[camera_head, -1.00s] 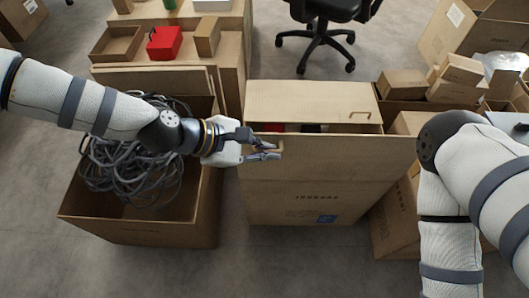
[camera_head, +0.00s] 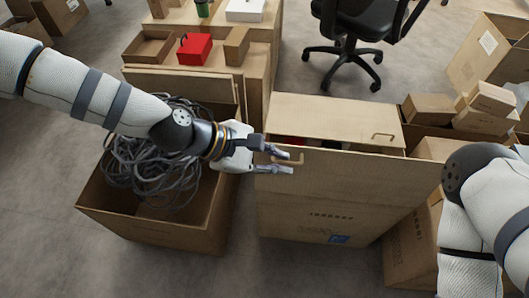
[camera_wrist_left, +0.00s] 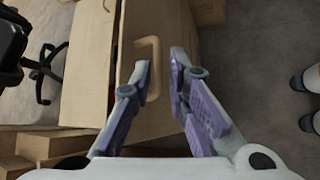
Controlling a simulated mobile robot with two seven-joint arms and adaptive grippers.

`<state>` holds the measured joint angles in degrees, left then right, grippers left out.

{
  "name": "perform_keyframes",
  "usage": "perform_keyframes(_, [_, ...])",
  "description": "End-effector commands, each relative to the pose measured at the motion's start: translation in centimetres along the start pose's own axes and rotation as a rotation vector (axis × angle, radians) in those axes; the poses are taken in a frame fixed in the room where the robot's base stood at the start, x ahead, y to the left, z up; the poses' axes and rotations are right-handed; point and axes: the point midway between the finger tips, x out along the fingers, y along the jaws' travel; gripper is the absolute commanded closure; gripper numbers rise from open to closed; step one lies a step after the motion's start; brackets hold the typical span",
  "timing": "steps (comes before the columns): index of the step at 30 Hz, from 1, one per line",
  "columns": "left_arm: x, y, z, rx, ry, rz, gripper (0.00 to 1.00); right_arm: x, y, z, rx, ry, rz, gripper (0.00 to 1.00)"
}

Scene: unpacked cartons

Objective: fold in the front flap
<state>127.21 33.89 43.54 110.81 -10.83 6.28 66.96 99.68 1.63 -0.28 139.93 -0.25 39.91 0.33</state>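The carton (camera_head: 300,222) stands in the middle, its front flap (camera_head: 360,178) raised and leaning towards me, hiding part of the opening. A loop handle (camera_head: 287,159) sits near the flap's left end. My left gripper (camera_head: 291,161) is at this handle with its fingers apart. In the left wrist view the handle (camera_wrist_left: 154,70) shows between the open fingertips (camera_wrist_left: 161,60), nearer the left finger; I cannot tell whether they touch. The back flap (camera_head: 335,118), with its own handle (camera_head: 383,136), lies folded inward. Something red shows in the gap. My right gripper is out of view.
An open carton (camera_head: 190,236) full of grey cable stands at the left. A table (camera_head: 262,62) with a red box (camera_head: 195,49) is behind it. An office chair (camera_head: 345,60) stands at the back. Small boxes (camera_head: 428,108) and cartons crowd the right, beside my right arm.

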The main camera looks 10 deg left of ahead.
Motion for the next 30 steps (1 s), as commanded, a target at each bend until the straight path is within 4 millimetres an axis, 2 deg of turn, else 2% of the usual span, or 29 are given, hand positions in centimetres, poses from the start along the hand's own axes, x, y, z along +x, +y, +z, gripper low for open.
perform_keyframes(3, [-3.5, 0.2, 0.1, 0.000, -0.001, 0.006, 0.84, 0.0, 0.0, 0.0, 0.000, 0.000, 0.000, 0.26])
perform_keyframes(9, [-8.1, 0.2, 0.0, -0.001, 0.000, 0.005, 0.84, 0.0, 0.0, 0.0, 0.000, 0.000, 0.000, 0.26])
perform_keyframes(14, [-9.7, 0.1, 0.0, 0.000, -0.001, 0.002, 0.84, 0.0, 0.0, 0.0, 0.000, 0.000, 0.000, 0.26])
perform_keyframes(21, [-9.8, 0.0, 0.0, -0.001, -0.001, 0.000, 0.84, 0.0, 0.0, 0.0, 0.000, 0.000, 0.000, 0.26])
perform_keyframes(23, [-9.8, 0.0, 0.0, 0.000, -0.001, 0.001, 0.84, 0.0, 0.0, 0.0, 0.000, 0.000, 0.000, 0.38])
perform_keyframes(27, [-9.8, -0.1, 0.0, 0.001, 0.001, -0.001, 0.84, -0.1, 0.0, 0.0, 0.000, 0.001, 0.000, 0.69])
perform_keyframes(29, [-9.6, -1.0, -0.1, 0.018, 0.013, -0.022, 0.84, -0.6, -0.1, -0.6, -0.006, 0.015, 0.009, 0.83])
perform_keyframes(30, [-9.3, -2.5, -0.3, 0.046, 0.035, -0.055, 0.84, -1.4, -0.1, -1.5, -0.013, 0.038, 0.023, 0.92])
